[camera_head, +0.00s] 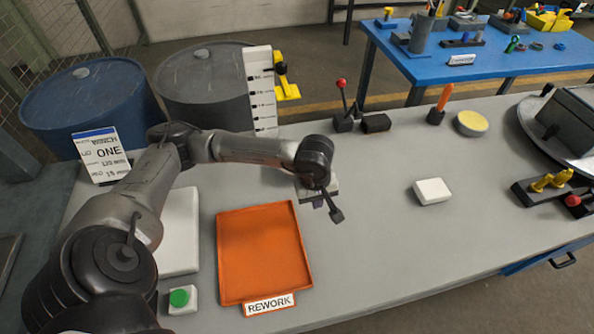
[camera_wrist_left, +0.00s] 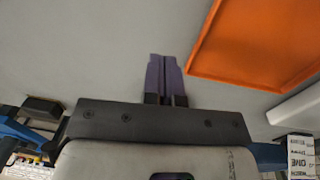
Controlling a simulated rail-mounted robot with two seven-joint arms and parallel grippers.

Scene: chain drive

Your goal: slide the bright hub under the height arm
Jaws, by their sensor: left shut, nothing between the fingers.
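My left gripper (camera_head: 335,214) is over the grey bench, just right of the orange tray. In the left wrist view its two purple-grey fingers (camera_wrist_left: 165,62) are together with nothing between them, and bare grey surface shows beyond the tips. A white upright scale with a yellow arm (camera_head: 286,88), seemingly the height gauge, stands at the back behind my left arm; its foot is partly hidden. I cannot make out a bright hub for certain in either view; my arm may hide it. My right gripper is not in view.
The orange tray (camera_head: 262,252) marked REWORK also shows in the left wrist view (camera_wrist_left: 262,45). A white block (camera_head: 432,191) lies to the right. A red-knobbed lever (camera_head: 342,95) and a yellow-topped disc (camera_head: 471,123) are at the back. The bench between gripper and white block is clear.

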